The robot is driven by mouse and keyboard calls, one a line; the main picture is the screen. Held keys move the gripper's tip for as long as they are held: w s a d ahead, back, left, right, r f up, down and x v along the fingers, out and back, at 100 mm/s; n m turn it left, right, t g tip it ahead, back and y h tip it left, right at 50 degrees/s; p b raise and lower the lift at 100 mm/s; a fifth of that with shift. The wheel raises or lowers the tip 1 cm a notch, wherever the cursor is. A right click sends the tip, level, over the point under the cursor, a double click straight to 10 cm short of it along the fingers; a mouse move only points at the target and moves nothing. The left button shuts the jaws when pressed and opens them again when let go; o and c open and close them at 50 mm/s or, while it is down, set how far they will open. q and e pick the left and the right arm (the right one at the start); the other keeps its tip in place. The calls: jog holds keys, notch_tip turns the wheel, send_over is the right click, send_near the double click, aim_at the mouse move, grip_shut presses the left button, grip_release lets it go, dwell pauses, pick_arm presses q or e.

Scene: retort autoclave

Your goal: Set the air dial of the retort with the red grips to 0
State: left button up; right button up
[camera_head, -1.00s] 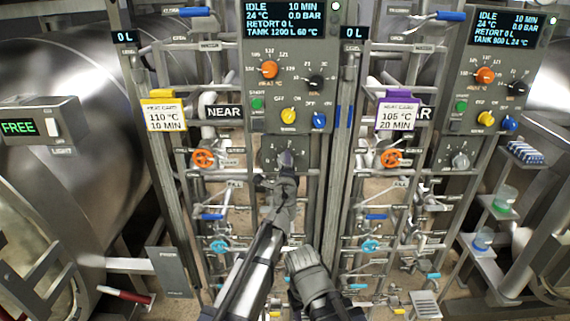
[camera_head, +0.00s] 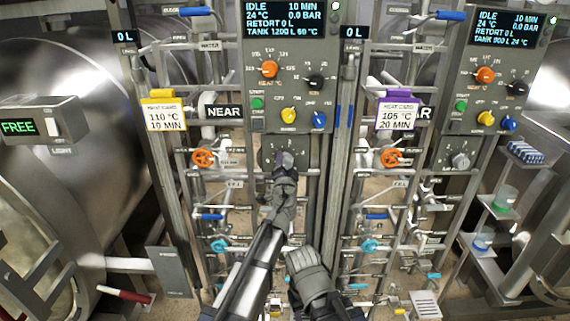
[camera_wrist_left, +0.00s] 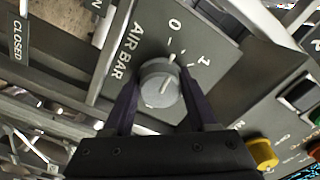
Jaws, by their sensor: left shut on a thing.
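The air dial (camera_wrist_left: 160,83) is a round grey knob on a grey plate lettered AIR BAR, with the marks 0 and 1 in the left wrist view. My left gripper (camera_wrist_left: 163,92) has one finger on each side of the knob and is shut on it. In the head view my left gripper (camera_head: 286,160) covers most of the dial, below the left control panel (camera_head: 284,95). The exact setting of the dial is hard to read. A red grip (camera_head: 124,294) shows at lower left, by the left retort (camera_head: 85,85). My right gripper (camera_head: 305,262) hangs low in the middle; its jaws are unclear.
An orange handwheel (camera_head: 203,158) and pipes stand left of the dial, and another orange handwheel (camera_head: 390,157) stands to the right. A second panel (camera_head: 490,85) with its own grey dial (camera_head: 460,160) is at right. Vertical rails flank the dial plate closely.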

pick_arm(q)
jog(key=shift+n, duration=0.8)
jog(key=shift+s, duration=0.1)
jog(key=o, duration=1.4)
jog(key=shift+c, duration=0.2)
jog(key=s, duration=0.7)
jog(key=shift+s, duration=0.35)
